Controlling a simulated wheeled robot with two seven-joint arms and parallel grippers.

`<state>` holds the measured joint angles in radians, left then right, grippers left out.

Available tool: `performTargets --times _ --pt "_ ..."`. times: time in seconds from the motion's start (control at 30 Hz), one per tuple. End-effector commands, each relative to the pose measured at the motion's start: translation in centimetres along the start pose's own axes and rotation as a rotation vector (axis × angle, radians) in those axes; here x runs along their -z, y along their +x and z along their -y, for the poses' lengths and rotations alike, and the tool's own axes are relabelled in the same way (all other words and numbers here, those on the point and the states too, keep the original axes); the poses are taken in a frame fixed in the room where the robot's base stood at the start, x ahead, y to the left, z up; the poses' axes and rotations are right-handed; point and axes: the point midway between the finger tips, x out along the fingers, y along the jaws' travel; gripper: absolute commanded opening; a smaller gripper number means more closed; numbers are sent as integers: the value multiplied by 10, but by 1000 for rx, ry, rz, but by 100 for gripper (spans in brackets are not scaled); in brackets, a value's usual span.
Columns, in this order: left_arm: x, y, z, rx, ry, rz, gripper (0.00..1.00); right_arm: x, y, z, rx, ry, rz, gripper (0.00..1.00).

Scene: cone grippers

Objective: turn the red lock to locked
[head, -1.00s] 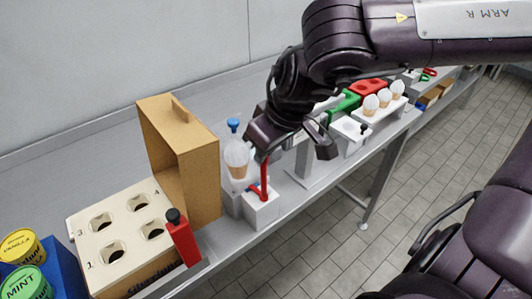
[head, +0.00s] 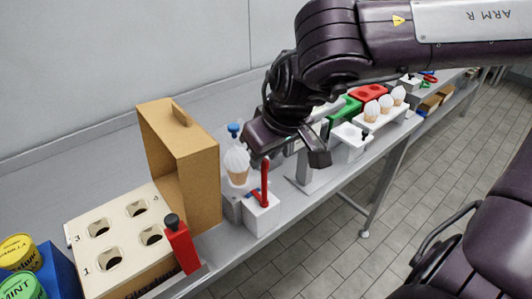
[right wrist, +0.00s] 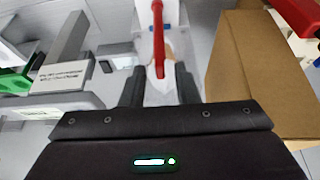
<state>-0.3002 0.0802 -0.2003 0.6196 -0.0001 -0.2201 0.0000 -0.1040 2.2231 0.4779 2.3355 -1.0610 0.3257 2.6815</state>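The red lock appears as a slim red lever (head: 265,183) standing nearly upright on a white block (head: 261,215) at the front edge of the counter. My right gripper (head: 286,160) hangs above and behind this block, with its fingers apart. In the right wrist view the red lever (right wrist: 158,38) points down the middle, its end just above the gap between my open fingers (right wrist: 161,88). I see nothing held. Any lock marking is not legible. My left gripper is not in view.
A white-topped cone (head: 237,166) stands just behind the lever block. A cardboard box (head: 205,185) is to its left, then a holed tray (head: 85,225) and a red piece with a black knob (head: 182,247). More cones (head: 385,104) and a green block (head: 346,108) stand farther right.

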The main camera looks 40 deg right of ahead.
Motion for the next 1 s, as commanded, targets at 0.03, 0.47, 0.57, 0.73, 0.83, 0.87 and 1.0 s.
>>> performTargets --times 0.03,0.47,0.57,0.73,0.83,0.87,1.0 --pt "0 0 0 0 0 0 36 0 0 0 0 -1 1 31" --pt "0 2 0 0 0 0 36 0 -18 0 1 -3 -4 31" --pt "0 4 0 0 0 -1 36 0 -36 0 0 -3 -5 31" --pt "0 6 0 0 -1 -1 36 0 -63 0 -1 -3 -3 31" --pt "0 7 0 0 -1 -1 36 0 -72 0 -1 -1 0 31" --pt "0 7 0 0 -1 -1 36 -1 -74 0 0 -1 1 31" --pt "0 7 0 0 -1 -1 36 -1 -78 0 0 -1 2 31"
